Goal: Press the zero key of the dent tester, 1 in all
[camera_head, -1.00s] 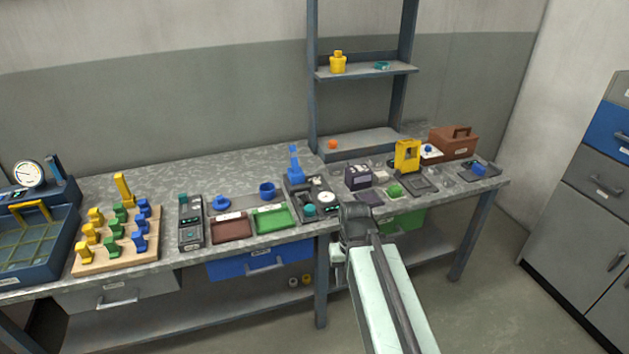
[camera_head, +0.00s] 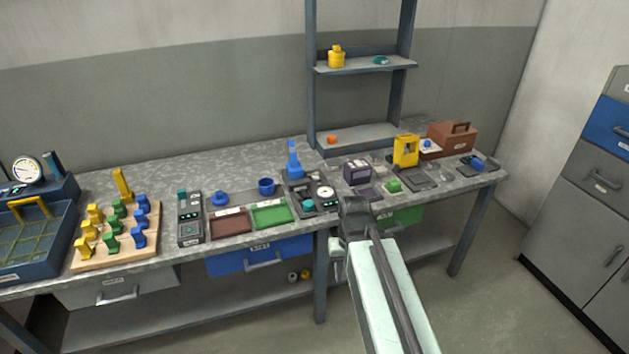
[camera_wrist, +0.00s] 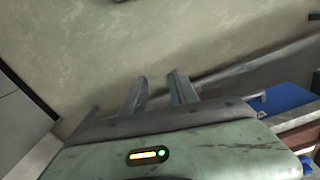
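A dark bench device with a blue upright (camera_head: 293,160), a white round dial and a teal knob stands at mid-bench in the head view. It looks like the dent tester, but I cannot read a label, and its zero key is too small to tell. My gripper (camera_head: 350,210) is at the front edge of the bench, just right of this device, and the arm hides part of the edge. In the wrist view the two fingers of my gripper (camera_wrist: 160,78) stand apart with nothing between them, over bare floor. The device is not seen there.
Left of the device are a green tray (camera_head: 271,214), a brown tray (camera_head: 229,224), a dark keyed box (camera_head: 190,229) and a peg board (camera_head: 140,250). To the right stand a dark box (camera_head: 357,171) and a yellow frame (camera_head: 405,151). A shelf rack (camera_head: 312,90) rises behind.

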